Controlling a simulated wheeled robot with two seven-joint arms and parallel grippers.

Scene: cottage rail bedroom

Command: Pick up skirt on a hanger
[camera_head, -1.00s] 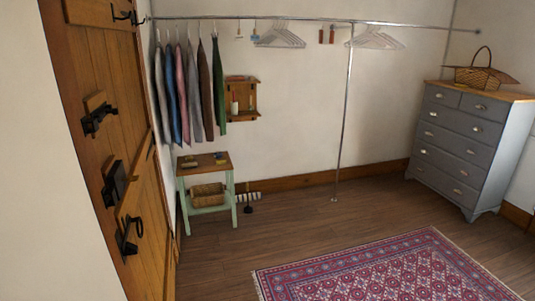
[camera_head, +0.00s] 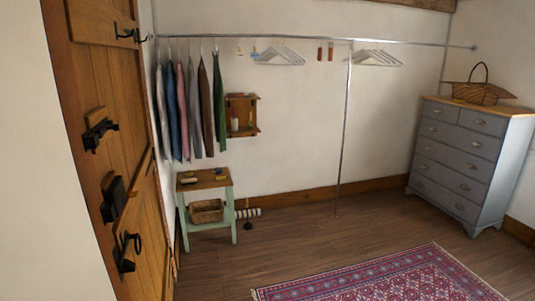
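Several garments hang on hangers at the left end of a metal rail, in grey, blue, pink, brown and green. The green garment (camera_head: 219,103) is the rightmost and the brown one (camera_head: 206,108) hangs beside it. A blue garment (camera_head: 183,110) and a pink one (camera_head: 183,88) hang further left. I cannot tell from here which of them is a skirt. Neither of my grippers is in view.
The rail (camera_head: 310,41) spans the back wall, with empty hangers (camera_head: 279,57) and a post (camera_head: 344,130). A green side table (camera_head: 205,180) stands below the garments. A grey dresser (camera_head: 465,160) is at right. A wooden door (camera_head: 110,150) borders the left. Floor before the patterned rug (camera_head: 390,280) is clear.

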